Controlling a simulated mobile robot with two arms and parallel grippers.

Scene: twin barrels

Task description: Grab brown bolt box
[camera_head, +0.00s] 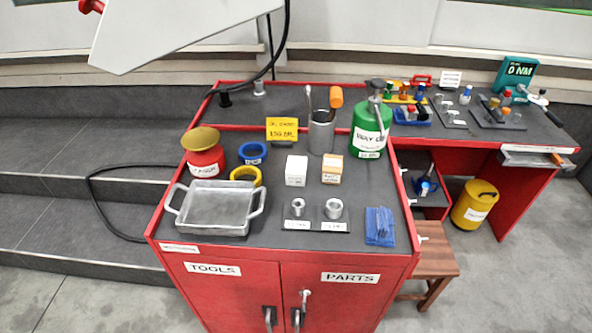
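A small box with a brown-orange top and a white label (332,169) stands upright on the dark top of the red cabinet (272,221); it is the only brownish box I see. A similar white box (296,170) stands just left of it, with a narrow gap between them. The print on both labels is too small to read. Neither of my grippers is in view, and nothing touches the brown-orange box.
A grey cup with tools (321,136) and a green bottle (370,130) stand behind the boxes. A metal tray (214,208), blue ring (252,152) and red can (205,158) are left. Metal nuts (333,208) and a blue packet (380,225) lie in front.

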